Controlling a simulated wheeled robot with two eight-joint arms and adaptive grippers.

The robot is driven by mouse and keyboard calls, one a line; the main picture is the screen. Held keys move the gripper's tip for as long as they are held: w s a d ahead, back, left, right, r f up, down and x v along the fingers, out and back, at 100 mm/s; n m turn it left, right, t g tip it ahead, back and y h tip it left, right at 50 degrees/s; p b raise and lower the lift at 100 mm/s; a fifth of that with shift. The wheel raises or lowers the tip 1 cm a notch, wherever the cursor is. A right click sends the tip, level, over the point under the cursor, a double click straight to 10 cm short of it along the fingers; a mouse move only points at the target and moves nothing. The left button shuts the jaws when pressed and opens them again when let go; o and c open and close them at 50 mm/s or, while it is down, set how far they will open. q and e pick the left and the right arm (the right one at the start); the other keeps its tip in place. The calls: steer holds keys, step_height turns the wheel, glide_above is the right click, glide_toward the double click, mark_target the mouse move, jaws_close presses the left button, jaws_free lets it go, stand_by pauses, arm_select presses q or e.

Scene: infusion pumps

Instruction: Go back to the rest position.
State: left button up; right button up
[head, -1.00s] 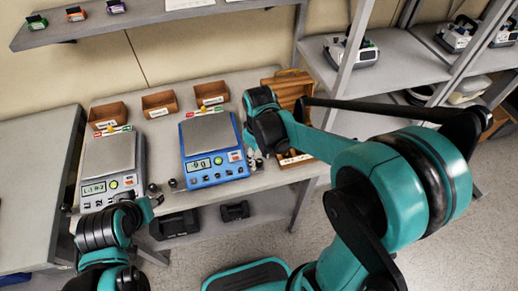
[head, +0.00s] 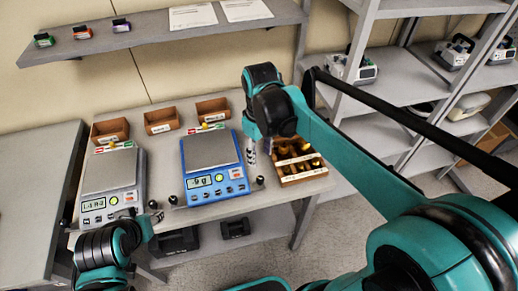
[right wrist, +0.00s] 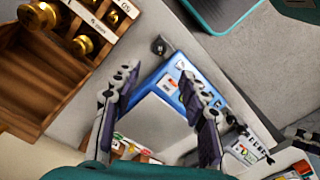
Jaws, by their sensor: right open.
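My right gripper (head: 252,155) hangs above the table, between the blue scale (head: 212,149) and the wooden weight box (head: 304,177). In the right wrist view its two fingers (right wrist: 153,90) are spread apart with nothing between them, over the blue scale's grey pan (right wrist: 158,122). My left gripper (head: 153,217) is low at the front left, by the front of the grey scale (head: 112,168). Its fingers are small and partly hidden, so its opening is unclear.
Brass weights (right wrist: 82,45) sit in the wooden box. Several small brown bins (head: 161,119) stand along the table's back. A wall shelf (head: 170,38) is above, and a grey rack with pumps (head: 352,68) stands at the right. Black cases lie on the lower shelf.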

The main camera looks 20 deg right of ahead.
steer(key=s+d+f+m+t, duration=0.2)
steer(key=s+m+t, duration=0.4)
steer(key=s, duration=0.3)
steer(key=shift+s+d+f+t, duration=0.15)
steer(key=shift+d+f+t, duration=0.15)
steer(key=shift+f+t, duration=0.25)
stand_by(3.7)
